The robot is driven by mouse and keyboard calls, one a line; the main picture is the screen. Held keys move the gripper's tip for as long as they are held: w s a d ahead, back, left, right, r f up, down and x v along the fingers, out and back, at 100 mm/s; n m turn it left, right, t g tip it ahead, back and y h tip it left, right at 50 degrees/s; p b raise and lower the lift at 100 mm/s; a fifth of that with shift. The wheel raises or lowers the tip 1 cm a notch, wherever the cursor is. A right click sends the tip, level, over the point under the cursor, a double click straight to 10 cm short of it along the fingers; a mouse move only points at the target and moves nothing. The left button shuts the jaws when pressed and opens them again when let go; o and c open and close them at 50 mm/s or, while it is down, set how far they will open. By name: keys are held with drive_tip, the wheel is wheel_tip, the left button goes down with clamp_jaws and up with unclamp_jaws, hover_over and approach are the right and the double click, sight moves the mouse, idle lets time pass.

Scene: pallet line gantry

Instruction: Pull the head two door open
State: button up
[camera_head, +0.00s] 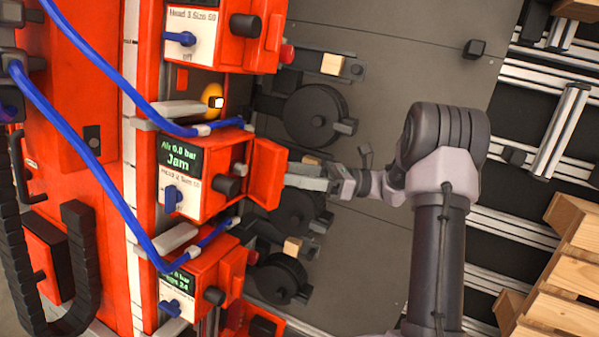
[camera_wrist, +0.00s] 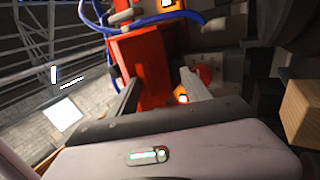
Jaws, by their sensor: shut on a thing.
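Head two (camera_head: 200,178) is the middle red unit on the machine, with a green screen reading "Air 0.0 bar" and "Jam". Its red door (camera_head: 265,172) is at the unit's right side and stands out from the body at an angle. My gripper (camera_head: 285,181) reaches in from the right and is shut at the door's edge. In the wrist view the fingers (camera_wrist: 160,88) stand on either side of the red door (camera_wrist: 146,72). The exact grip point is partly hidden by the fingers.
Another red head (camera_head: 225,32) is above and one (camera_head: 205,280) below. Blue hoses (camera_head: 90,150) run across at the left. Dark reels (camera_head: 312,115) and small wooden blocks (camera_head: 332,64) sit behind the gripper. Wooden pallets (camera_head: 560,290) are at the lower right.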

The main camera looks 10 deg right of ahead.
drive_tip(key=shift+s+a+f, duration=0.1)
drive_tip(key=shift+s+f, duration=0.05)
drive_tip(key=shift+f, duration=0.1)
drive_tip(key=p+v, duration=0.4)
drive_tip(key=v, duration=1.3)
drive_tip(key=shift+d, duration=0.3)
drive_tip(key=shift+r, duration=0.1)
